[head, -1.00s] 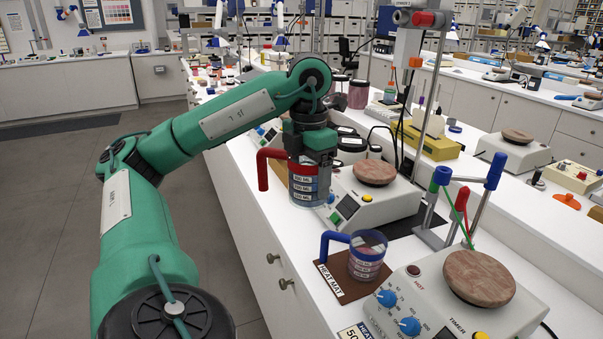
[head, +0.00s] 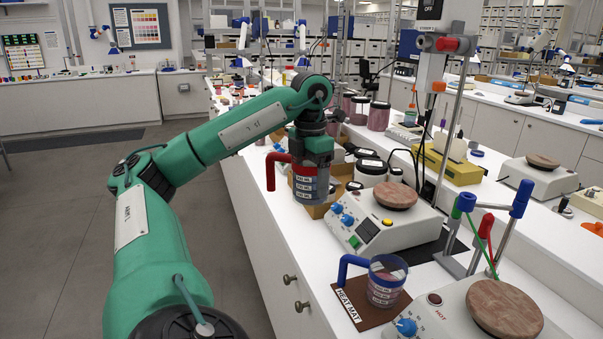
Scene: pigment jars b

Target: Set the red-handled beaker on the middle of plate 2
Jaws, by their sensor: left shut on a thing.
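The red-handled beaker (head: 306,186) is clear with printed white bands, and its red handle (head: 273,170) points left. My left gripper (head: 312,152) is shut on it and holds it upright above the bench, left of the middle hot plate. That hot plate (head: 372,222) has a bare round brown top (head: 396,195). A nearer hot plate (head: 466,308), also with a bare round top (head: 505,306), is at the lower right. I cannot read which is plate 2. My right gripper is not in view.
A blue-handled beaker (head: 385,283) stands on the brown heat mat (head: 352,305) between the plates. A metal stand with coloured clamps (head: 485,215) rises beside the near plate.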

